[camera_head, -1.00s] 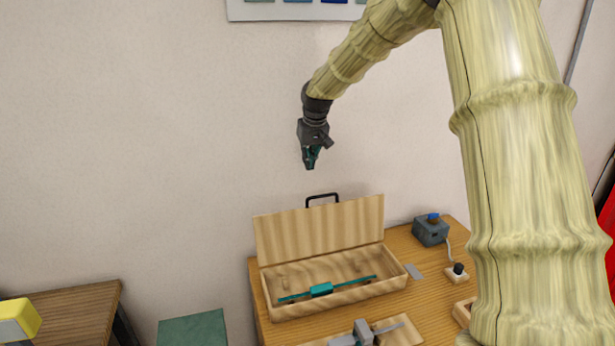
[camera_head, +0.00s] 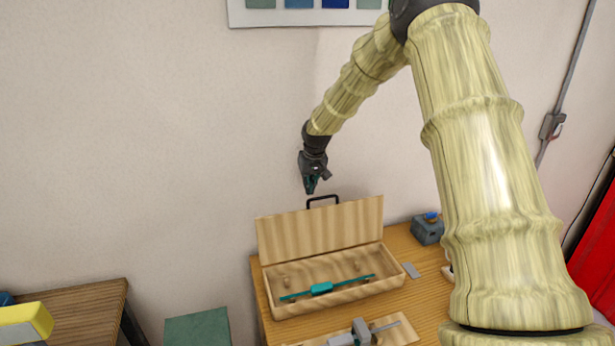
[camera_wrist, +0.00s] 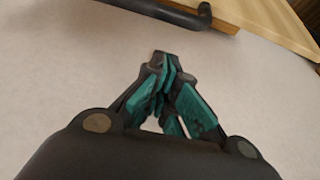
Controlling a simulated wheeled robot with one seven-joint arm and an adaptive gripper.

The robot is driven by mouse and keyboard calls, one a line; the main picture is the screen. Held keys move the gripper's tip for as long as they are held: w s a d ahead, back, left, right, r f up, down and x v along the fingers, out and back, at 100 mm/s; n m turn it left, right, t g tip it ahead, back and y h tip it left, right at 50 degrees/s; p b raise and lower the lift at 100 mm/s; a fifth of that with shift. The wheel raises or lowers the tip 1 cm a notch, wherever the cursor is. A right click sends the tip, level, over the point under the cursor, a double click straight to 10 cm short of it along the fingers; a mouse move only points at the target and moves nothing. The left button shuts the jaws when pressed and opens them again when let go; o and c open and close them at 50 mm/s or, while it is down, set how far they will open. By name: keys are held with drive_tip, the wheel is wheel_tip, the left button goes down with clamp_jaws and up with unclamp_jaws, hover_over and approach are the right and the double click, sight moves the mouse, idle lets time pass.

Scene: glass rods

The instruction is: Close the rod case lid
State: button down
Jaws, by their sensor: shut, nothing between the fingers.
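The wooden rod case (camera_head: 335,300) stands on the wooden table, its lid (camera_head: 322,229) raised upright at the back. A dark handle (camera_head: 323,200) sits on the lid's top edge. Inside the case lies a teal rod with a thicker middle block (camera_head: 321,288). My gripper (camera_head: 311,190) is shut and empty, pointing down just above and slightly left of the handle, by the wall. In the wrist view the teal fingertips (camera_wrist: 166,65) are together, and the dark handle (camera_wrist: 185,13) and the lid's edge (camera_wrist: 285,25) show at the top, apart from the fingers.
A blue-grey box (camera_head: 427,231) stands at the table's back right. A grey device (camera_head: 362,330) on a board lies in front of the case. The wall (camera_head: 150,130) is close behind. A green block (camera_head: 197,328) and another table (camera_head: 80,310) are at left.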

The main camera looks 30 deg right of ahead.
drive_tip(key=shift+s+a+r+p, duration=0.1)
drive_tip(key=shift+s+a+p, duration=0.15)
drive_tip(key=shift+s, duration=0.4)
drive_tip(key=shift+s+a+p, duration=0.1)
drive_tip(key=shift+s+p, duration=0.2)
drive_tip(key=shift+s, duration=0.3)
drive_tip(key=shift+a, duration=0.1)
